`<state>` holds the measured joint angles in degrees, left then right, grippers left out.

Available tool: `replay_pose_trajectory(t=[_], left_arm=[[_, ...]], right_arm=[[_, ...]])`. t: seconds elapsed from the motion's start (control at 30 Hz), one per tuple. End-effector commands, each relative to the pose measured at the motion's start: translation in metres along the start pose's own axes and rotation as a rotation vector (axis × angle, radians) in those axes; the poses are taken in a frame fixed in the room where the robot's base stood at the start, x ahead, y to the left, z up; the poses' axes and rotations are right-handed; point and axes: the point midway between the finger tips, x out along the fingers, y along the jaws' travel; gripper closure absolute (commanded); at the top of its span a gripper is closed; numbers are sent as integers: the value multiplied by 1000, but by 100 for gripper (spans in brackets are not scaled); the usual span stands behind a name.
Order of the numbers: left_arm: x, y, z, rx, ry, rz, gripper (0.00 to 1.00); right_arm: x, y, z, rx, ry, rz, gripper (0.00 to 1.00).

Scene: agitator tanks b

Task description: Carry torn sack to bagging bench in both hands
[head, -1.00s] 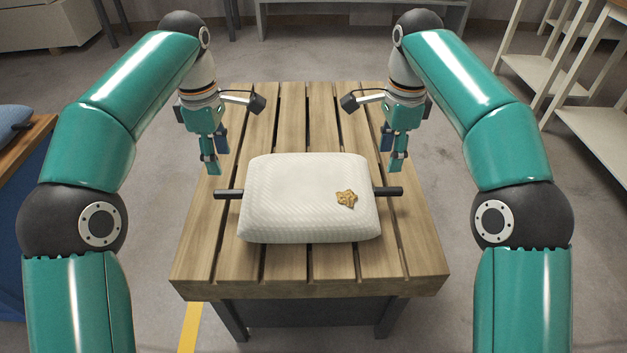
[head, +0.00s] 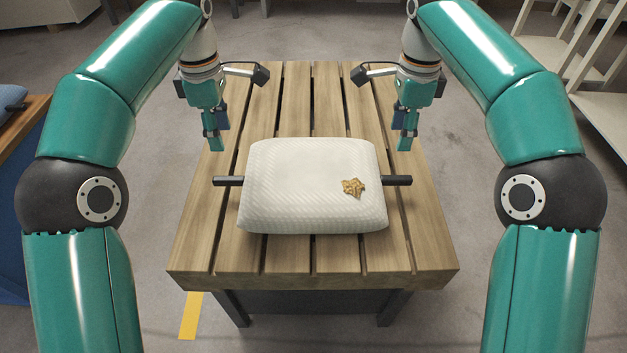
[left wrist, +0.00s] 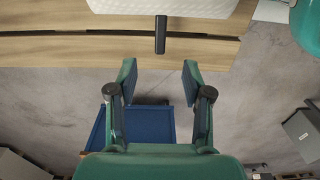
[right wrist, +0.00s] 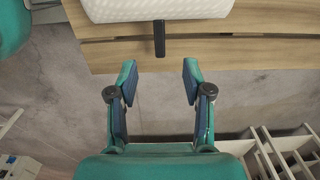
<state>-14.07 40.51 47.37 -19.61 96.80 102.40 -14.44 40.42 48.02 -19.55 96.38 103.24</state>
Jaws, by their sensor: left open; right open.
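The torn sack (head: 305,190) is a white, pillow-shaped bag lying flat on a slatted wooden table (head: 200,255). A ragged brown-yellow patch (head: 353,187) marks its right side. A black handle (head: 228,181) sticks out on the left and another (head: 397,180) on the right. My left gripper (head: 215,143) is open and empty above the left handle, which also shows ahead of its fingers in the left wrist view (left wrist: 160,35). My right gripper (head: 404,142) is open and empty above the right handle, seen ahead of its fingers in the right wrist view (right wrist: 159,38).
At the far left a blue-sided bench with a wooden top (head: 30,125) carries a blue-grey sack (head: 10,100). White shelving (head: 595,100) stands at the right. A yellow floor stripe (head: 190,315) lies at the table's front left. Bare floor surrounds the table.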

Motion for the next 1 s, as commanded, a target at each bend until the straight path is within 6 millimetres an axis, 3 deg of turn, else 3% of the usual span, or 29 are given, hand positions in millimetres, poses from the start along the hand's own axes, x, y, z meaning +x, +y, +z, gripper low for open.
replay_pose_trajectory(t=[0.6, 0.8, 1.0], left_arm=[[117, -1, 0, -1, -1, -4, 50], [139, -1, 0, -2, 0, -2, 50], [146, -1, 0, -2, 0, 0, 50]], right_arm=[[117, 1, 0, -1, 0, 5, 50], [139, 0, 0, -1, 0, 1, 50], [146, 0, 0, -1, 0, 1, 50]])
